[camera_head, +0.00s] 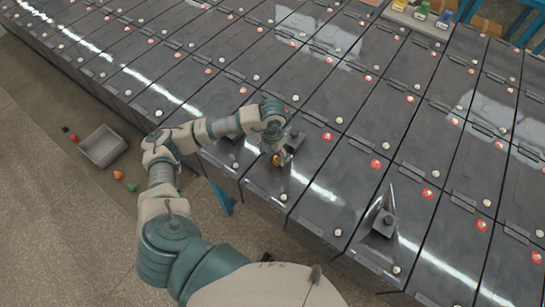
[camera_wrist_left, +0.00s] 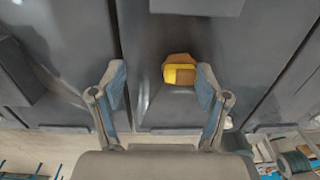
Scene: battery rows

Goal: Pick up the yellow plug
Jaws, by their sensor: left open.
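The yellow plug (camera_head: 276,160) sits on the dark battery row near its front edge, mostly hidden by my gripper in the head view. The left wrist view shows it better, as a yellow block with an orange-brown base (camera_wrist_left: 180,74). My left gripper (camera_head: 284,155) is directly over it. In the left wrist view the gripper (camera_wrist_left: 160,82) is open, with its two fingers apart. The plug appears between them, nearer the right finger, and nothing is gripped. I cannot tell how far the fingertips are above the plug. My right gripper is not in view.
Dark grey block-shaped fittings stand on the batteries, one (camera_head: 384,222) to the right of my gripper. A pale tray (camera_head: 425,23) with several coloured connectors is at the top right. A grey bin (camera_head: 103,146) and small coloured pieces lie on the floor at left.

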